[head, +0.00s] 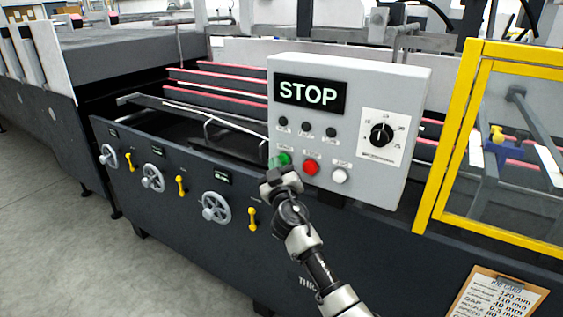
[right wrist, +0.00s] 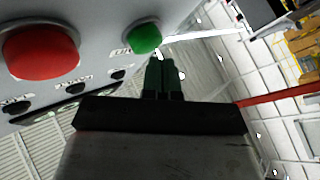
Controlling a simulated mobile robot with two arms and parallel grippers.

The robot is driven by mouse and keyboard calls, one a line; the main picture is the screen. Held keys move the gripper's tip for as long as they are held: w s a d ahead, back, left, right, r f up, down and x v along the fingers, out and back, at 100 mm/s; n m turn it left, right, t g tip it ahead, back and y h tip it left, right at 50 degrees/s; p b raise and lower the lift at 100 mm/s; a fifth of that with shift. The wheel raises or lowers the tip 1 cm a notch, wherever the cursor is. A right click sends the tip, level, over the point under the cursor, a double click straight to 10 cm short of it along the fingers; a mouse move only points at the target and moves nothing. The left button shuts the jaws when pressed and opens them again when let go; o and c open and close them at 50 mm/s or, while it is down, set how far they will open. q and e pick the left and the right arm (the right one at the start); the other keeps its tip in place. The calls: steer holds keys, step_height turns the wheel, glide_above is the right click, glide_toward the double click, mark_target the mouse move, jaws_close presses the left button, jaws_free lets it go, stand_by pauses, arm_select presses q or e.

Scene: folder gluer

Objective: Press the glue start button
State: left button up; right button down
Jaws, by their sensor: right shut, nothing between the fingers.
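The green button (head: 284,158) sits at the lower left of the grey control box, left of a red button (head: 311,167) and a white button (head: 340,175). The display (head: 310,94) on the box reads STOP. My right gripper (head: 276,165) is at the green button and partly covers it in the head view. In the right wrist view the shut, empty fingers (right wrist: 164,75) point toward the green button (right wrist: 145,37), with the red button (right wrist: 40,50) to the left. I cannot tell whether the fingertips touch the green button. My left gripper is not in view.
The control box (head: 415,90) also has a black dial (head: 381,134) and small dark indicators. Handwheels (head: 215,208) and yellow levers (head: 252,218) line the machine's front at left. A yellow guard frame (head: 450,140) stands at right, above a clipboard (head: 497,295).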

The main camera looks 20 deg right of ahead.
steer(key=shift+w+d+b, duration=0.3)
steer(key=shift+d+b, duration=0.05)
steer(key=shift+d, duration=0.05)
stand_by(0.6)
stand_by(0.3)
steer(key=shift+s+a, duration=0.6)
steer(key=shift+a, duration=0.15)
steer(key=shift+s+a, duration=0.75)
steer(key=shift+a, duration=0.25)
steer(key=shift+s+a, duration=0.75)
steer(key=shift+a, duration=0.25)
